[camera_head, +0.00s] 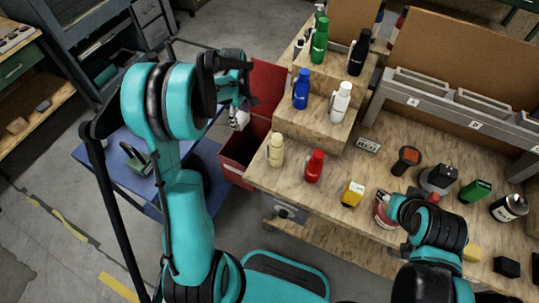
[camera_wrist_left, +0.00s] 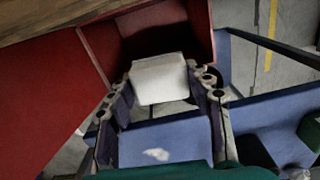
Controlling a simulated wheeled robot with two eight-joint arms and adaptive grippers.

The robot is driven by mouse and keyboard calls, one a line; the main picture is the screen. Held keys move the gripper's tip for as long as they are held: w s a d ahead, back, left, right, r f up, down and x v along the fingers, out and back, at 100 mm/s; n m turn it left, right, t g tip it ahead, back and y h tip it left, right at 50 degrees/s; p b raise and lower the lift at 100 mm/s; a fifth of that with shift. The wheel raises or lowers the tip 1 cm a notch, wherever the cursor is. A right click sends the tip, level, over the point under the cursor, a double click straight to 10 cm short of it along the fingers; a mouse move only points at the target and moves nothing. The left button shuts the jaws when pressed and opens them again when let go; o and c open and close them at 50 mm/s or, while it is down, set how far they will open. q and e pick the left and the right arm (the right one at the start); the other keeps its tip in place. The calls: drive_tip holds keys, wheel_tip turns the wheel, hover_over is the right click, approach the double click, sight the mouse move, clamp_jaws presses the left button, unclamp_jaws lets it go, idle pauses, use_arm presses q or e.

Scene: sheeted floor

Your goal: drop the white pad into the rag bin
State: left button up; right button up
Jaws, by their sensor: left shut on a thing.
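The white pad (camera_wrist_left: 160,78) sits between the two fingertips of my left gripper (camera_wrist_left: 164,86) in the left wrist view. My left gripper is shut on it. In the head view the pad (camera_head: 240,119) hangs below my left gripper (camera_head: 236,108), partly hidden by it. The red bin (camera_head: 236,172) stands on the floor beside the workbench, with a raised red panel (camera_head: 267,88) behind it. In the wrist view the pad overlaps the bin's dark opening, and the bin's red wall (camera_wrist_left: 40,110) shows at left. I cannot tell its exact height over the rim.
A blue cart (camera_head: 112,165) with a green-handled item stands left of the bin. The wooden workbench (camera_head: 330,205) right of the bin carries several bottles, including a cream one (camera_head: 276,150) near its edge, plus cans and tools.

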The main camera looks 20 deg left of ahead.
use_arm(q)
drive_tip(key=shift+w+f, duration=0.2)
drive_tip(key=shift+w, duration=0.1)
drive_tip(key=shift+f, duration=0.2)
wheel_tip(320, 180, down, 6)
drive_tip(key=b, duration=0.4)
drive_tip(key=shift+r, duration=0.25)
drive_tip(key=o, duration=1.3)
drive_tip(key=shift+o, duration=0.2)
drive_tip(key=shift+r, duration=0.15)
wheel_tip(320, 180, up, 12)
drive_tip(key=shift+f, duration=0.1)
